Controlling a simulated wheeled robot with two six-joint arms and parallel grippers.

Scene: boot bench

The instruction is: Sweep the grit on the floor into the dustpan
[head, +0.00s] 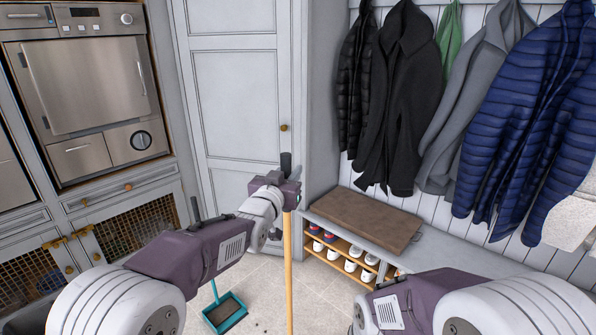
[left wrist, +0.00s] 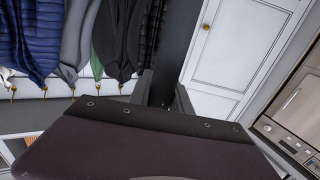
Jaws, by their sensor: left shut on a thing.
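My left gripper (head: 290,190) is shut on the upper part of a broom's long wooden handle (head: 288,265) and holds it nearly upright. A dark post, likely the handle's top, rises in the left wrist view (left wrist: 178,45). The broom's head is below the picture. A teal dustpan (head: 226,313) with a dark inside and a long upright handle stands on the floor to the left of the broom, partly behind my left arm. A few small dark specks, likely grit, lie on the tiles right of the dustpan. My right forearm shows at the lower right; its gripper is not visible.
A bench with a brown cushion (head: 362,221) and shoes on a shelf (head: 345,258) stands to the right, under hanging coats (head: 400,95). Cabinets with a built-in appliance (head: 90,85) stand at the left. Pale tile floor (head: 262,280) is open between them.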

